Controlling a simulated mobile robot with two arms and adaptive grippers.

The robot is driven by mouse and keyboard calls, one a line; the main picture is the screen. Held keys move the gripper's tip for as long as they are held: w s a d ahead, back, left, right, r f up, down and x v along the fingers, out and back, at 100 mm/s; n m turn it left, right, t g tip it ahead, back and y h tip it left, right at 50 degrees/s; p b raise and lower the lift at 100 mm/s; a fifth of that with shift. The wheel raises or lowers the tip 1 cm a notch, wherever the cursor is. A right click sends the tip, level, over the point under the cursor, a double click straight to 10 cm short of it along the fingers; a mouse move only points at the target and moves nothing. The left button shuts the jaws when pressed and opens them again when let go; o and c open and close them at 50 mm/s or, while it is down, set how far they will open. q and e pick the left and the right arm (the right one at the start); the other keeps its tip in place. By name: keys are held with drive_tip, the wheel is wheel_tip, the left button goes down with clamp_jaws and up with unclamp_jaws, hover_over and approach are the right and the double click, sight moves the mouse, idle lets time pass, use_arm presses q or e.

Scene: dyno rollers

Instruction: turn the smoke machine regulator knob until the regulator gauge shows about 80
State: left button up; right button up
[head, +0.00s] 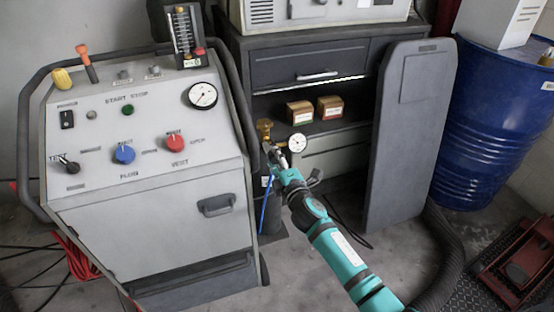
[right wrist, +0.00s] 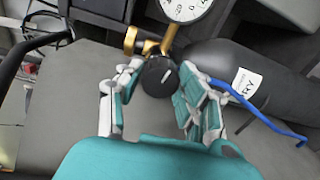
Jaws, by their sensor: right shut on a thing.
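The regulator gauge (head: 297,143) is a small white dial beside the brass regulator body (head: 264,128), right of the grey console. In the right wrist view the gauge (right wrist: 186,6) is cut off by the top edge, so I cannot read its needle. The regulator knob (right wrist: 159,77) is black with a white mark and sits below the brass fitting (right wrist: 132,42). My right gripper (right wrist: 161,84) is shut on the knob, one finger at each side. In the head view the right gripper (head: 272,157) hides the knob. My left gripper is not in view.
The grey console (head: 150,210) with its own larger gauge (head: 202,95) stands left of my right arm. A grey panel (head: 405,135) leans at the right, before a blue drum (head: 495,130). A blue hose (right wrist: 260,116) runs beside a dark cylinder (right wrist: 222,62).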

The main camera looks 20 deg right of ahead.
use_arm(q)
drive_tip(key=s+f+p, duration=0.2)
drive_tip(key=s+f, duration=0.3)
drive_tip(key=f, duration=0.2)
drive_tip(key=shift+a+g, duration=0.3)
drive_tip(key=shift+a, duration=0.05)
use_arm(e)
drive_tip(key=shift+d+m+y, duration=0.1)
drive_tip(key=shift+m+y, duration=0.2)
drive_tip(key=shift+m, duration=4.6)
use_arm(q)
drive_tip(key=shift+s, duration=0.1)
use_arm(e)
drive_tip(key=o, duration=1.2)
drive_tip(key=shift+c, duration=0.2)
drive_tip(key=shift+s, duration=0.1)
